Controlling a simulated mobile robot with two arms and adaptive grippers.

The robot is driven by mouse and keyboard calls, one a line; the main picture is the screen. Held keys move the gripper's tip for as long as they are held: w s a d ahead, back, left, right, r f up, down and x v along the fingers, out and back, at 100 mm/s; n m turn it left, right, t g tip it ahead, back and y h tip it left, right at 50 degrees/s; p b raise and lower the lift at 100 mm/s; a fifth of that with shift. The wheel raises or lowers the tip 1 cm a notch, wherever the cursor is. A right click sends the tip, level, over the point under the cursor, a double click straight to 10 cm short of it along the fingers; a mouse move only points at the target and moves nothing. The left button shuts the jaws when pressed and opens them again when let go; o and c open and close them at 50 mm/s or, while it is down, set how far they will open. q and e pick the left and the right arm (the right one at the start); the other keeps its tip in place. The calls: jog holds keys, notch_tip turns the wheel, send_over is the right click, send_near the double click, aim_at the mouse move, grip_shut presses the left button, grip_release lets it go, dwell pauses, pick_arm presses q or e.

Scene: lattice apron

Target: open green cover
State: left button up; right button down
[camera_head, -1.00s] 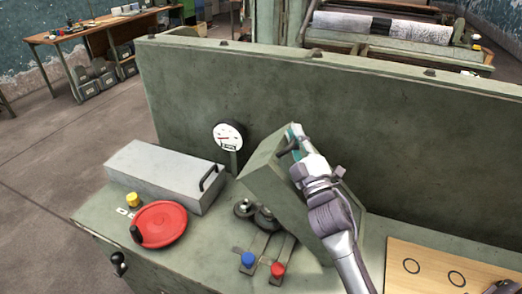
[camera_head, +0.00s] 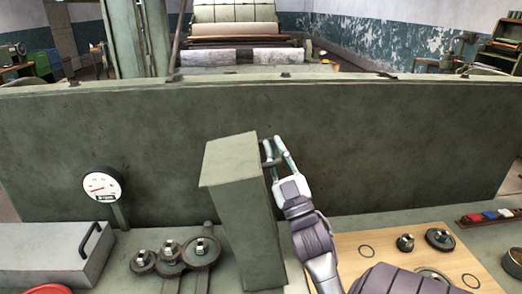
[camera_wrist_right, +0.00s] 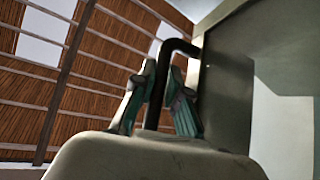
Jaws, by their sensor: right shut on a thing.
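The green cover (camera_head: 243,205) stands raised on edge on the green bench, showing its outer faces in the head view. Several gears (camera_head: 172,256) lie uncovered to its left. My right gripper (camera_head: 273,155) is at the cover's upper right side, shut on its dark handle. In the right wrist view, the two teal fingers (camera_wrist_right: 158,98) sit on both sides of the bent black handle (camera_wrist_right: 180,47), and the cover's wall (camera_wrist_right: 225,85) rises to the right. The cover's hinge is hidden. My left gripper is not in view.
A round gauge (camera_head: 102,185) and a grey box (camera_head: 55,250) with a handle are at left. A wooden board (camera_head: 350,250) with gears and ring marks lies at right. A tall green panel (camera_head: 400,150) stands behind the cover.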

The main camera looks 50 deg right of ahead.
jog(key=shift+d, duration=0.1)
dwell(0.3)
jog(key=c, duration=1.2)
grip_release()
jog(key=shift+s+f, duration=0.1)
jog(key=shift+f, duration=0.05)
jog(key=v, duration=1.1)
jog(key=shift+s+f, duration=0.2)
jog(key=shift+s, duration=0.15)
jog(key=shift+f, duration=0.1)
